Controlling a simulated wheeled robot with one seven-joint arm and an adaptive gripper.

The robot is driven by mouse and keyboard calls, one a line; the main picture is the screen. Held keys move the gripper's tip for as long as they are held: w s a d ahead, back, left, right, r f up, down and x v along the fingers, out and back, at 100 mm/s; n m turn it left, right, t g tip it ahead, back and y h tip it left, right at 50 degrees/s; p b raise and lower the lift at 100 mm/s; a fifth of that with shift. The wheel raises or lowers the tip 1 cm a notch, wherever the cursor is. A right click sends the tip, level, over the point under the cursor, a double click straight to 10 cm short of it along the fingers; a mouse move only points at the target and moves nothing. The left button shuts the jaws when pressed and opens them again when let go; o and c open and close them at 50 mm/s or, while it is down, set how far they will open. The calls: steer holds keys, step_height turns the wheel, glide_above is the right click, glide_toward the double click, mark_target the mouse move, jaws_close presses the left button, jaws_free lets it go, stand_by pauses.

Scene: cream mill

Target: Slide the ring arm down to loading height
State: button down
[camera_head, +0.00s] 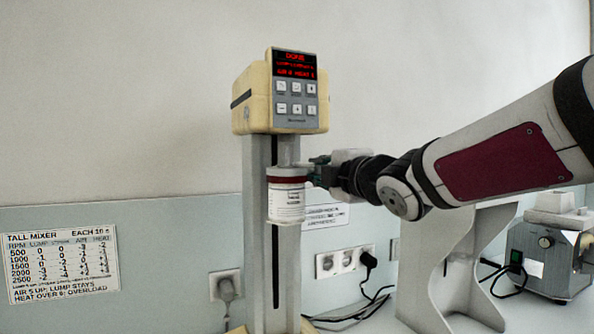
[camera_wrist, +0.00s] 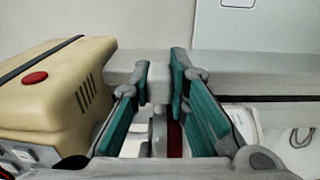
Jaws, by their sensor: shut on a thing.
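The tall mixer has a cream head (camera_head: 252,98) with a red display on top of a grey column (camera_head: 257,220) with a dark vertical slot. A jar (camera_head: 287,205) with a white label and a dark red band at its top hangs upright under the head, in front of the column. The ring arm is hard to make out at the band. My gripper (camera_head: 318,172) is at the right of the jar's top, level with the band.
A sign (camera_head: 62,264) is on the wall at the left. Sockets with plugs and black cables (camera_head: 350,312) are low behind the mixer. A white stand (camera_head: 440,270) and a grey machine (camera_head: 548,260) are at the right. The column is clear below the jar.

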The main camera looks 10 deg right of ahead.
steer(key=shift+f, duration=0.3)
steer(key=c, duration=1.5)
jaws_free()
steer(key=s, duration=0.4)
steer(key=s+d, duration=0.1)
steer(key=s, duration=0.3)
steer(key=s+d, duration=0.1)
steer(key=s, duration=0.2)
steer(key=shift+s+d, duration=0.2)
steer(key=shift+s, duration=0.2)
steer(key=s+d+f+m+g+h, duration=0.3)
steer(key=s+f+m+g, duration=0.1)
steer(key=f+m, duration=0.4)
steer(key=s+a+f+m+g, duration=0.1)
steer(key=s+f+m+g, duration=0.2)
steer(key=s+f+m, duration=0.1)
steer(key=s+a+f+m+g+p, duration=0.1)
steer(key=s+a+f+m+g, duration=0.1)
steer(key=s+f, duration=0.4)
steer(key=s+a+f+m+g+p, duration=0.1)
steer(key=s+f+m+g, duration=0.3)
steer(key=s, duration=0.5)
steer(key=shift+a+f+m, duration=0.25)
steer(key=shift+f+m, duration=0.7)
steer(key=shift+m, duration=0.15)
